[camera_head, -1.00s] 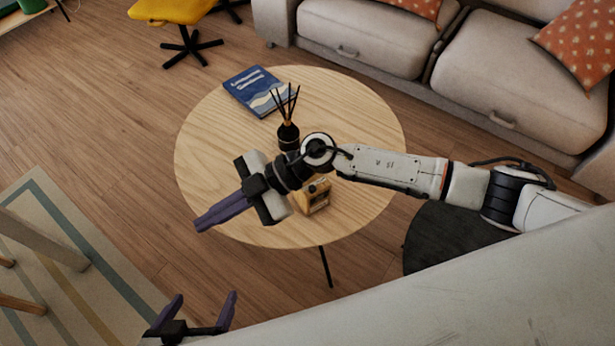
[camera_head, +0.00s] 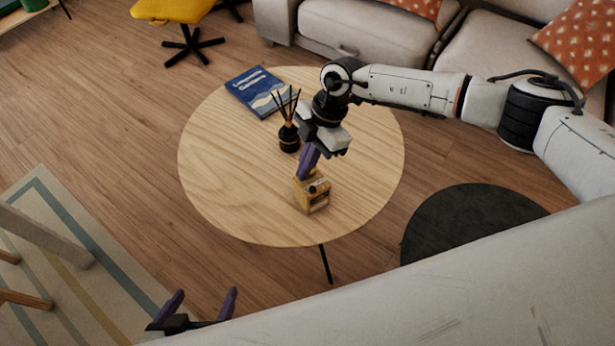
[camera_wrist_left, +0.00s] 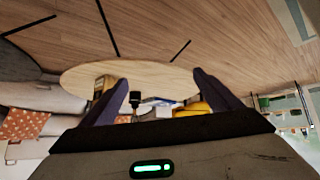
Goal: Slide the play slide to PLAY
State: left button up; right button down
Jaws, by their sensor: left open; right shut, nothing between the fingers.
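A small yellow-orange box-shaped device (camera_head: 312,196) with dark parts on its top stands on the round wooden table (camera_head: 225,200); I take it for the thing with the play slide. The slide itself is too small to make out. My right gripper (camera_head: 304,174) is shut and empty, pointing down with its purple fingers at the device's upper back edge; I cannot tell whether they touch. My left gripper (camera_head: 205,305) is open and empty, low at the bottom edge, away from the table. The device also shows in the left wrist view (camera_wrist_left: 103,85), beyond the left fingers.
A black reed diffuser (camera_head: 289,136) stands just behind and left of the device, close to my right gripper. A blue book (camera_head: 258,90) lies at the table's back. The table's left and front parts are clear. A sofa (camera_head: 370,40) stands behind.

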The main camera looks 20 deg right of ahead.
aim_at(321, 187)
pick_arm(q)
jog(key=shift+w+d+f+b, duration=0.1)
jog(key=shift+d+f+b, duration=0.3)
jog(key=shift+b, duration=0.55)
pick_arm(e)
jog(key=shift+w+d+f, duration=0.1)
jog(key=shift+d+f, duration=0.1)
jog(key=shift+f, duration=2.05)
jog(key=shift+d+f, duration=0.2)
jog(key=shift+f, duration=2)
pick_arm(q)
jog(key=shift+a, duration=0.1)
pick_arm(e)
jog(key=shift+w+d, duration=0.3)
jog(key=shift+d, duration=0.65)
jog(key=shift+w+d, duration=0.25)
jog(key=shift+d, duration=0.7)
pick_arm(q)
jog(key=shift+f, duration=0.25)
